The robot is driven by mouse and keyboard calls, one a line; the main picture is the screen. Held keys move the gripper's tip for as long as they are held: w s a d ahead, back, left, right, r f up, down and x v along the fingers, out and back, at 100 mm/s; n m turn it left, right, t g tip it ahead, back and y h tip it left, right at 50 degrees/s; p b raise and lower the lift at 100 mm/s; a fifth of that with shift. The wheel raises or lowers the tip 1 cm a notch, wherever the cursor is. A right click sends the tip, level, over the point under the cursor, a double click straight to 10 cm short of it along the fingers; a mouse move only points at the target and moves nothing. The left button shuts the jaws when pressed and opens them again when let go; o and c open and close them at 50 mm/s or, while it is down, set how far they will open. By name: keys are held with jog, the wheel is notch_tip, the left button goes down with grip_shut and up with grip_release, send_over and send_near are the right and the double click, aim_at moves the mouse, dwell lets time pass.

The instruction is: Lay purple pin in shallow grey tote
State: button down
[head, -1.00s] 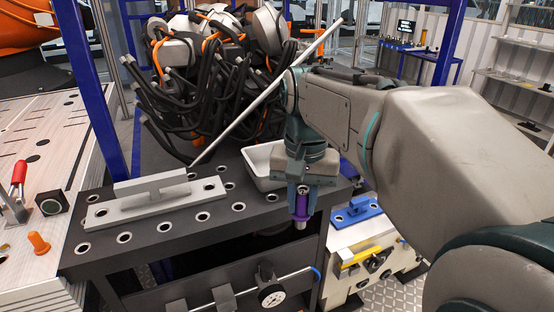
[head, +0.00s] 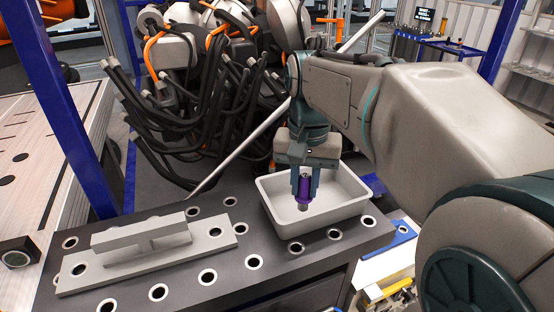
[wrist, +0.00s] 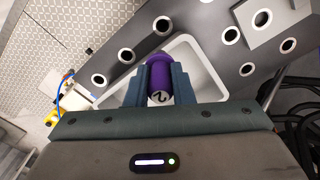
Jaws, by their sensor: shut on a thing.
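The purple pin (head: 303,192) is held between the fingers of my gripper (head: 305,187), with its grey end pointing down. In the head view my gripper is in front of the inside of the shallow grey tote (head: 347,214), which rests on the dark perforated bench top. Whether the pin touches the tote floor, I cannot tell.
A grey fixture with a raised bar (head: 150,242) lies on the bench (head: 225,268), left of the tote. A pale rod leans behind it. A mass of black hoses (head: 190,100) stands behind the bench. A blue block (head: 398,240) is below at the right.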

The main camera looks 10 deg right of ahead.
jog(key=shift+w+d+f+p, duration=0.15)
jog(key=shift+w+f+p, duration=0.25)
jog(key=shift+w+f, duration=1.25)
jog(key=shift+w+d+f+p, duration=0.2)
jog(key=shift+w+f+p, duration=0.15)
jog(key=shift+w+f, duration=1.25)
jog(key=shift+w+d+f+p, duration=0.15)
jog(key=shift+w+f+p, duration=0.25)
jog(key=shift+w+f, duration=1.2)
jog(key=shift+f, duration=0.2)
jog(key=c, duration=1.3)
grip_release()
jog(key=shift+o, duration=0.2)
